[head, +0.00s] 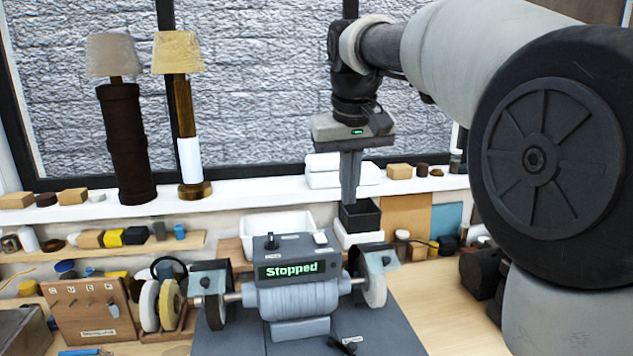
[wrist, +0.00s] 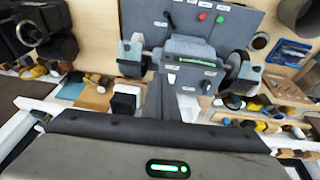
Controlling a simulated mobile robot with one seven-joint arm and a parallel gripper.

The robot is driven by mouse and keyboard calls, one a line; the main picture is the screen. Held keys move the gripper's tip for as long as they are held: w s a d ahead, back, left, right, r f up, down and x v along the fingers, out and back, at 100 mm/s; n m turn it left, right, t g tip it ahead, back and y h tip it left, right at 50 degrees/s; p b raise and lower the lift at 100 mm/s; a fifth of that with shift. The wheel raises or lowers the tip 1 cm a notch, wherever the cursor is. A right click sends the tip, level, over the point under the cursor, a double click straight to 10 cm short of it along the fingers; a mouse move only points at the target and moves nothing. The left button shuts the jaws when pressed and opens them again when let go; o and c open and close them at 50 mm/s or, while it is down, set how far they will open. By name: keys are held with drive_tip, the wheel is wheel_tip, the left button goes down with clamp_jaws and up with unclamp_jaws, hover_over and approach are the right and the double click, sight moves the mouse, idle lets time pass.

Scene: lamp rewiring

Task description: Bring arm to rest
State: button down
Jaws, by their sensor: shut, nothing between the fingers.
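My gripper (head: 351,200) hangs pointing down in the head view, its fingers together and empty. It is above and behind the bench grinder (head: 297,296), in front of the window sill. A small black box (head: 360,216) is just behind or below the fingertips; I cannot tell if they touch it. In the wrist view the closed fingers (wrist: 160,85) point toward the grinder (wrist: 187,62). The grinder's display (head: 291,269) reads "Stopped". Two lamps, one dark (head: 124,135) and one brass with a yellowish shade (head: 183,120), stand on the sill at left.
White trays (head: 277,224) sit behind the grinder. A wooden rack (head: 86,309) and loose grinding wheels (head: 150,305) stand to its left. The sill (head: 255,189) holds small blocks and white boxes (head: 335,178). The bench is clear at front right (head: 432,310).

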drive_tip(key=s+d+f, duration=0.2)
drive_tip(key=s+f, duration=0.2)
drive_tip(key=s, duration=0.4)
drive_tip(key=s+d+f+m+t, duration=0.1)
drive_tip(key=s+d+f, duration=0.2)
drive_tip(key=s, duration=0.6)
drive_tip(key=s+d+f+m+t, duration=0.1)
drive_tip(key=s+d+f, duration=0.2)
drive_tip(key=s+f, duration=0.2)
drive_tip(key=s, duration=0.3)
drive_tip(key=shift+s+f, duration=0.2)
drive_tip(key=shift+s, duration=0.2)
drive_tip(key=shift+a, duration=0.1)
